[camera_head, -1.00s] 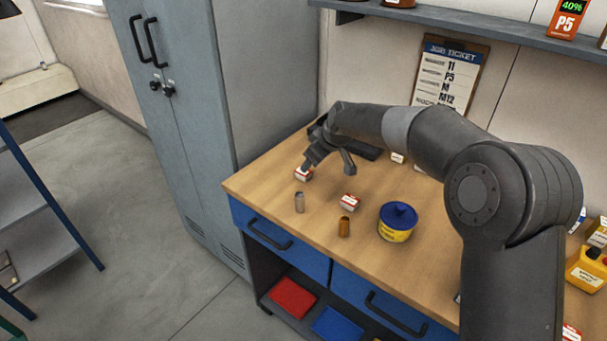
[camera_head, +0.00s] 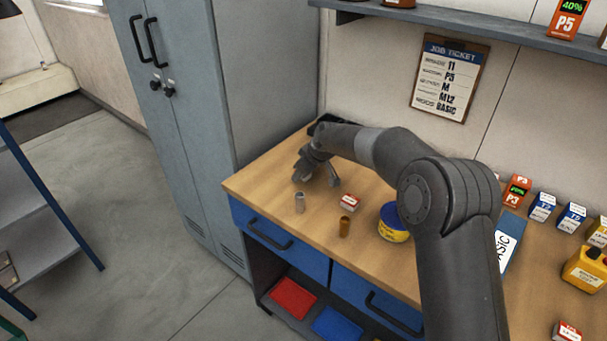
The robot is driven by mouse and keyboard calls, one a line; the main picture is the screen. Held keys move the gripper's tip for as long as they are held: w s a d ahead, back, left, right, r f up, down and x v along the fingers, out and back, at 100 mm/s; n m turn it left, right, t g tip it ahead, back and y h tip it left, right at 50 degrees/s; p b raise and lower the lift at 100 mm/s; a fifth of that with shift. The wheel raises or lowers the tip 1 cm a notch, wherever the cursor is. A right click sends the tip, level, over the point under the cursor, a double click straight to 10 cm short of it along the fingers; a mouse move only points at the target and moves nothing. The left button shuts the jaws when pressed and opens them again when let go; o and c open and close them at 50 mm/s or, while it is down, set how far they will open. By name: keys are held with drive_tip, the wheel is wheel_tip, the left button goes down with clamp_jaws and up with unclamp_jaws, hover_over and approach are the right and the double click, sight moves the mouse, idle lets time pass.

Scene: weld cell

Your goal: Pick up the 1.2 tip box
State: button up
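My gripper (camera_head: 316,177) is low over the back left of the wooden bench, with its two fingers spread apart. A small red and white box (camera_head: 349,203) sits on the bench to the right of and nearer than the fingers, apart from them. Its label is too small to read, so I cannot tell whether it is the 1.2 tip box. Another small red and white box, seen earlier under the gripper, is now hidden, apparently behind the left finger. Nothing shows held between the fingers.
A grey nozzle (camera_head: 299,203) and a brass nozzle (camera_head: 344,227) stand near the bench's front edge (camera_head: 262,213). A blue and yellow tin (camera_head: 393,224) is partly behind my arm. A tall grey cabinet (camera_head: 262,90) borders the left.

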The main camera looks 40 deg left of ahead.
drive_tip(key=c, duration=1.1)
